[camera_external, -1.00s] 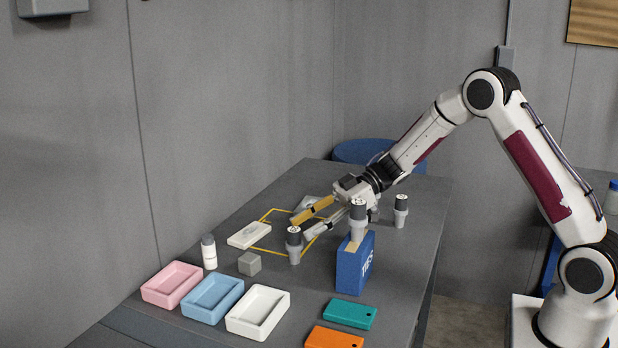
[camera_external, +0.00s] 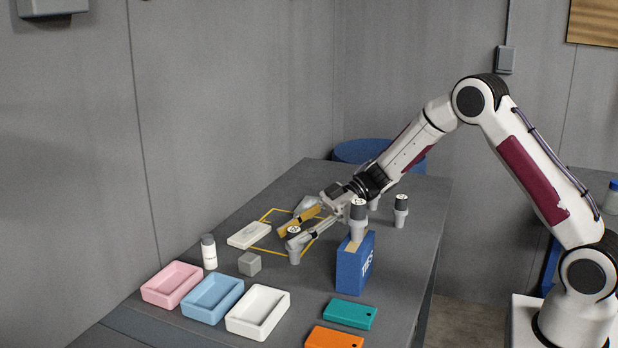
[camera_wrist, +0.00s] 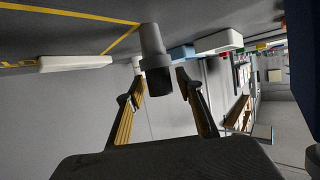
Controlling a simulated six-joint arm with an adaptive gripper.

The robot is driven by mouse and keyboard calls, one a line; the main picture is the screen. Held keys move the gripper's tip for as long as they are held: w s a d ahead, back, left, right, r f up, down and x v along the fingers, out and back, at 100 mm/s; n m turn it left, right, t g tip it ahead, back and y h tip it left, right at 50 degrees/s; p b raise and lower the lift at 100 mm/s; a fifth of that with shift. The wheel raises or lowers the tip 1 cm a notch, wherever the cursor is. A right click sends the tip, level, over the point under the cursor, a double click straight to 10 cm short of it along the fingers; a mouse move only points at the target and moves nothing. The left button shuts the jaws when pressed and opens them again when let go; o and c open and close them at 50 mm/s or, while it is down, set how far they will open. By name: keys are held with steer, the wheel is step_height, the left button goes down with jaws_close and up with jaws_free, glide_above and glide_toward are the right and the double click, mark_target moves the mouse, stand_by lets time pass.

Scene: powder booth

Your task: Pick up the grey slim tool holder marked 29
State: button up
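A grey slim tool holder with a dark collar and a white marked top (camera_external: 294,253) stands upright on the table at the yellow outline. I cannot read its number. My gripper (camera_external: 288,237) is low and tilted, with its fingers spread at this holder's upper part. In the wrist view, the holder (camera_wrist: 152,40) reaches between the two open fingers (camera_wrist: 160,82), with a gap visible on each side. Similar holders stand on the blue box (camera_external: 358,229), at its right (camera_external: 401,212) and partly hidden behind my wrist (camera_external: 374,203); their marks are unreadable here.
The blue box (camera_external: 352,273) stands close to the right of my gripper. Pink (camera_external: 158,297), blue (camera_external: 199,308) and white (camera_external: 246,322) trays, plus teal (camera_external: 350,314) and orange (camera_external: 334,338) plates, are in front.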

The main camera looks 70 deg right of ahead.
jaws_close()
steer(key=shift+r, duration=0.15)
steer(key=shift+r, duration=4.9)
